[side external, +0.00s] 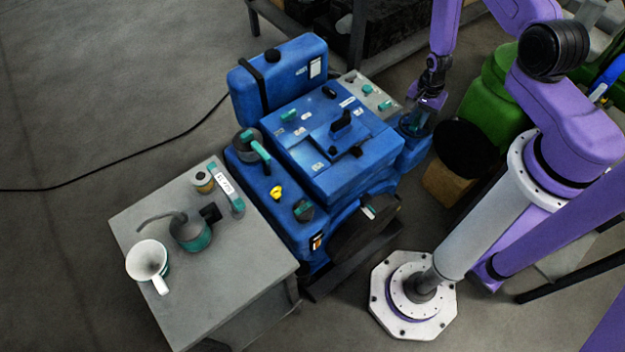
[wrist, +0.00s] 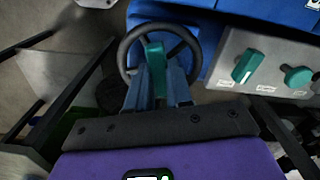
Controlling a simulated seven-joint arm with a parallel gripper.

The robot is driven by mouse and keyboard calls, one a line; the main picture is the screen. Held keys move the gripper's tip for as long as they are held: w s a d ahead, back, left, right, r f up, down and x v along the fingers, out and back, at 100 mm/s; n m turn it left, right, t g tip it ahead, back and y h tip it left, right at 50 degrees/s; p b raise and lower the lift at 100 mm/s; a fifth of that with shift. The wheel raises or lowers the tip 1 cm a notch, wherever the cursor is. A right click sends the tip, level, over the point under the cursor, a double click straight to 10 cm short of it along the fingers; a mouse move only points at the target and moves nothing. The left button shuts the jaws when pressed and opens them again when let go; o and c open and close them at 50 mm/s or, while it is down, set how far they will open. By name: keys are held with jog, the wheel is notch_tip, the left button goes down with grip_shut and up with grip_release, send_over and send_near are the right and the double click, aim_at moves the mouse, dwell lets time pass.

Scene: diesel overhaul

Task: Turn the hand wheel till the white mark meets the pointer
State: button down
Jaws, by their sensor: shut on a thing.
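The hand wheel (wrist: 124,48) is a dark ring with spokes, in the wrist view just beyond my gripper. A teal grip (wrist: 154,54) on the wheel stands between my fingers. My gripper (wrist: 159,82) is shut on this teal grip. In the side view my gripper (side external: 417,118) reaches down at the right end of the blue engine (side external: 318,143), where the wheel is mostly hidden. A dark round disc (side external: 352,232) on the engine's near side carries a small pale patch (side external: 369,212). I cannot tell whether that patch is the white mark, and I cannot make out the pointer.
A grey panel with teal knobs (wrist: 247,66) sits right of the wheel. A grey table (side external: 230,275) with a white mug (side external: 146,260) and a teal-and-dark can (side external: 191,232) stands left of the engine. A green drum (side external: 492,92) and wooden block (side external: 449,187) stand close right.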

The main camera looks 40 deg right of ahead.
dwell(0.3)
jog(key=m, duration=0.3)
jog(key=c, duration=1)
grip_release()
jog(key=shift+c, duration=0.2)
jog(key=shift+r, duration=2.75)
jog(key=shift+r, duration=0.1)
jog(key=shift+r, duration=1.9)
